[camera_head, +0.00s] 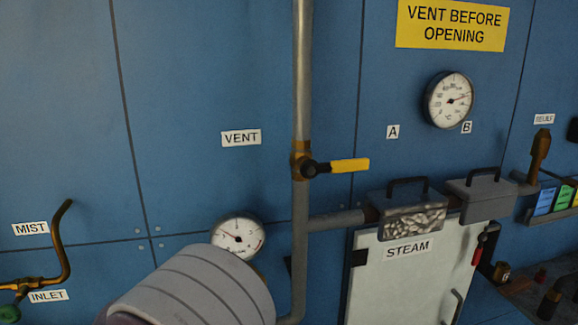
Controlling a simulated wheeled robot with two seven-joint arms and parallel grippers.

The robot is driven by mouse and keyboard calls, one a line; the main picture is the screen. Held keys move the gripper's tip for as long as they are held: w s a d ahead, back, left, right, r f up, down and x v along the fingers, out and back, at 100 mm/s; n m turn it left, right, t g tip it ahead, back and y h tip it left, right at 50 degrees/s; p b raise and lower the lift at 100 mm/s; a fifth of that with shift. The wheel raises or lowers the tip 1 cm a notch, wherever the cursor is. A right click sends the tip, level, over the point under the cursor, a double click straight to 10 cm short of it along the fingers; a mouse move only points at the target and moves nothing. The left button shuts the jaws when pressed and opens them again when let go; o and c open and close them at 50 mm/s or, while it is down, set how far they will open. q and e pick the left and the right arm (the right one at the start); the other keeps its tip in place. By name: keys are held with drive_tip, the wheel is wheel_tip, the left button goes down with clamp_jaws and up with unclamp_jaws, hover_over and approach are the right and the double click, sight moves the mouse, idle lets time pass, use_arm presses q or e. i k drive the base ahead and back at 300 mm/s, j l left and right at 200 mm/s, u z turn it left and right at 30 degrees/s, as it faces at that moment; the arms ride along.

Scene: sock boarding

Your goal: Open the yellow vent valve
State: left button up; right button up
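The vent valve (303,163) is a brass body on a vertical grey pipe, right of a white VENT label (240,138). Its yellow lever handle (349,165) points right, roughly horizontal and across the pipe. A black hub joins the handle to the brass body. A grey ribbed cylindrical part at the bottom, left of the pipe, may be part of my arm, but I cannot tell. No gripper fingers show in the head view, and nothing touches the handle.
A small gauge (238,237) sits left of the pipe. A larger gauge (449,99) is upper right, under a yellow VENT BEFORE OPENING sign (451,25). A pale STEAM door (400,285) is lower right. Bent brass MIST tubing (63,245) is at left. The wall around the handle is clear.

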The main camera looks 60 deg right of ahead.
sight(309, 169)
drive_tip(key=z, duration=2.6)
